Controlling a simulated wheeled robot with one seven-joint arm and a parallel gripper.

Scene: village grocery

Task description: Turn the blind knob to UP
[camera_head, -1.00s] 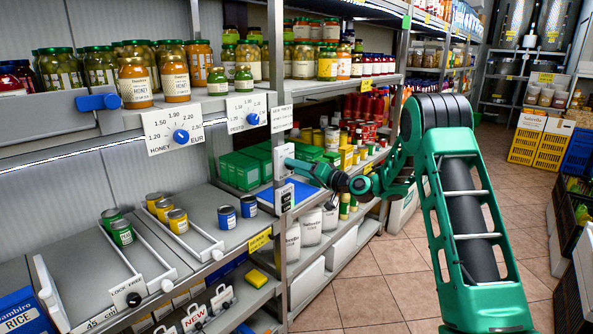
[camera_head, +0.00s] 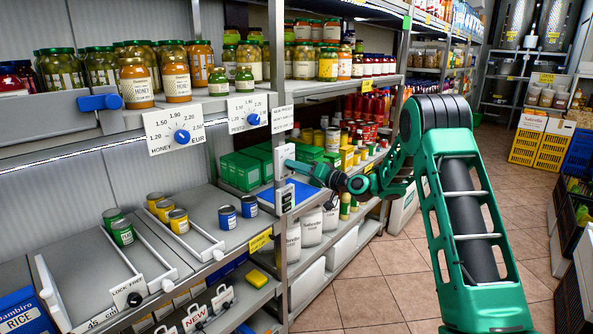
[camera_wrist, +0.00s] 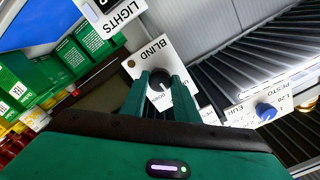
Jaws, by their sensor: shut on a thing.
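The white BLIND plate (camera_wrist: 158,55) shows in the wrist view. The fingers hide part of the plate, and the small lettering around the knob is too unclear to read a setting. In the head view, my gripper (camera_head: 292,164) reaches left to the plate (camera_head: 284,159) on the shelf post. The knob is hidden there.
A LIGHTS plate (camera_wrist: 115,12) is close beside the BLIND plate. A PESTO dial (camera_head: 253,119) and a HONEY dial (camera_head: 182,136) are on the shelf edge to the left. Jars stand above; green boxes (camera_head: 240,170) are behind the post. The aisle floor (camera_head: 370,285) is clear.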

